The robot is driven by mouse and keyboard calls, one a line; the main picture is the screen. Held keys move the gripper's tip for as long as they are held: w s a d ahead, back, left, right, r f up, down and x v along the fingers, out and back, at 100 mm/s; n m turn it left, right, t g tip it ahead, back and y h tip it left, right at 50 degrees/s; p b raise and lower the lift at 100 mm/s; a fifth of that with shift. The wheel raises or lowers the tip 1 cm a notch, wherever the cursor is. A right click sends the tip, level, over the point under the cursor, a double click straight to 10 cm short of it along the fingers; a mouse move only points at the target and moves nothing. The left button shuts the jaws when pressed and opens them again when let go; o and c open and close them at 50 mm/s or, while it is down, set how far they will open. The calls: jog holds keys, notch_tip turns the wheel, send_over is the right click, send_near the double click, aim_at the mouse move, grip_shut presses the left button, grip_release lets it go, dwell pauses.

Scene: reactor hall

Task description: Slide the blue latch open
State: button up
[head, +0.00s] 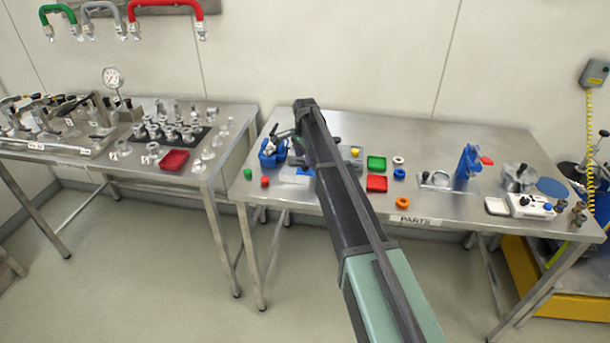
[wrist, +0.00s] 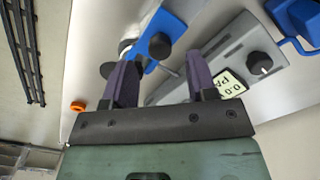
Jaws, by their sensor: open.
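In the wrist view a blue latch bar (wrist: 165,25) with a round black knob (wrist: 158,46) lies beyond my gripper (wrist: 160,62). The two dark fingers are spread apart. The knob appears in the gap between the fingertips, nearer the left finger; I cannot tell whether it is in depth between them. No contact is visible. In the head view my gripper (head: 287,136) is over the left part of the right-hand table, and my arm hides much of what lies below. A small blue piece (head: 305,171) shows beside the arm; I cannot tell if it is the latch.
A grey unit (wrist: 215,62) with a knob and label sits right of the latch. A blue clamp-like object (head: 268,153) stands left of my arm. The table's (head: 440,150) middle back is clear.

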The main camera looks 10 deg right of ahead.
aim_at(310, 169)
notch_tip(310, 169, down, 3)
jog(key=shift+f+b, duration=0.2)
jog(key=shift+b, duration=0.65)
jog(key=shift+r, duration=0.1)
grip_shut()
